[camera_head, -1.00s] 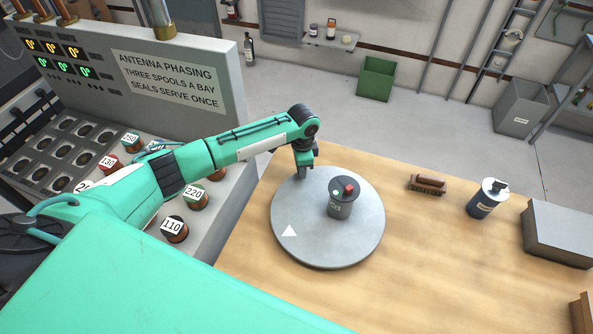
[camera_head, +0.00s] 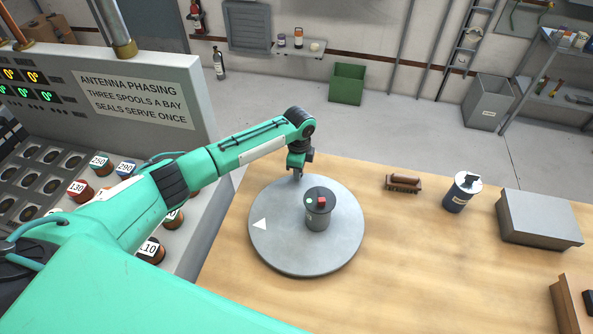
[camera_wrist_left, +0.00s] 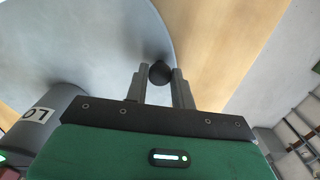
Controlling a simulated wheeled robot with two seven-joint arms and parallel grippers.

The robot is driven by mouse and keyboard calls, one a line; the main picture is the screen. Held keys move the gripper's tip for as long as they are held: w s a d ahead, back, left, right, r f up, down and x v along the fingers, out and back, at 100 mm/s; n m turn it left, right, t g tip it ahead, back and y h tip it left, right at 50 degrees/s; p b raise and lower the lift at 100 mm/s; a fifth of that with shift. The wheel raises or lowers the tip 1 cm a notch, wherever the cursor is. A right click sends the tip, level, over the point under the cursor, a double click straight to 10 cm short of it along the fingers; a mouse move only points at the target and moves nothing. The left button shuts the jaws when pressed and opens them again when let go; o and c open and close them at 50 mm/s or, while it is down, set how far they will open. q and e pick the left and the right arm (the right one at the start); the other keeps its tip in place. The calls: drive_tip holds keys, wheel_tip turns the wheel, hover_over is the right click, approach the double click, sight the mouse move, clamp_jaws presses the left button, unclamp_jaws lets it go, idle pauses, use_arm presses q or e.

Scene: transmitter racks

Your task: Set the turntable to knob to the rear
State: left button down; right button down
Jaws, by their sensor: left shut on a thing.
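The turntable (camera_head: 280,250) is a round grey disc on the wooden bench, with a white triangle (camera_head: 260,224) at its left side. A dark grey canister (camera_head: 318,214), with a red block and a green dot on its lid, stands on it. My left gripper (camera_head: 297,176) is at the disc's far rim, pointing down. In the left wrist view, its fingers are shut on a black round knob (camera_wrist_left: 159,73) at the disc's edge. The knob is mostly hidden in the head view. My right gripper is out of view.
The antenna phasing rack (camera_head: 150,60) and several labelled spools are at left, under my left arm. A brown brush-like object (camera_head: 403,183), a blue canister (camera_head: 462,192) and a grey box (camera_head: 540,219) stand on the bench to the right. The bench in front is clear.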

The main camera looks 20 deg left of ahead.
sight(317, 179)
use_arm(q)
drive_tip(key=shift+w+d+m, duration=0.3)
drive_tip(key=shift+d+m, duration=0.2)
drive_tip(key=shift+d, duration=0.1)
drive_tip(key=shift+w+d+m, duration=0.3)
drive_tip(key=shift+d+m, duration=0.2)
drive_tip(key=shift+d, duration=0.1)
drive_tip(key=shift+w+d+r+m+b, duration=0.1)
drive_tip(key=shift+w+d+m+b, duration=0.2)
drive_tip(key=shift+d+m, duration=0.4)
drive_tip(key=shift+w+d+m+b, duration=0.1)
drive_tip(key=shift+d+m+b, duration=0.35)
drive_tip(key=shift+d, duration=0.45)
drive_tip(key=c, duration=1.2)
unclamp_jaws()
drive_tip(key=shift+s, duration=0.1)
drive_tip(key=shift+o, duration=0.2)
wheel_tip(317, 179, up, 14)
drive_tip(key=b, duration=0.2)
drive_tip(key=shift+b, duration=0.35)
